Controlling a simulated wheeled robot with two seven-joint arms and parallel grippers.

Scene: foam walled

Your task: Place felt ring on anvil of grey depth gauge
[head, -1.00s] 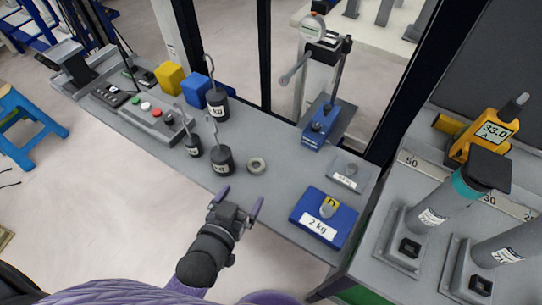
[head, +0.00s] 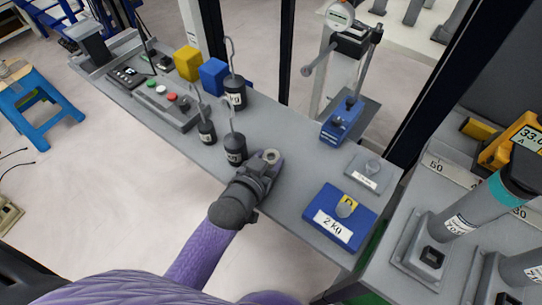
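The felt ring (head: 271,156) is a small pale grey ring with a dark hole on the grey bench, right of the black hooked weights. A dial gauge stand (head: 343,62) with a round white dial, grey arm and blue block (head: 342,122) stands at the bench's back edge. It looks like the depth gauge; I cannot make out its anvil clearly. My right gripper is out of view.
Hooked black weights (head: 235,148) stand close left of my gripper. A blue 2 kg block (head: 340,216) and a small grey weight plate (head: 369,172) lie to the right. Dark posts rise behind the bench (head: 290,175). Grey cylinders (head: 470,208) stand far right.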

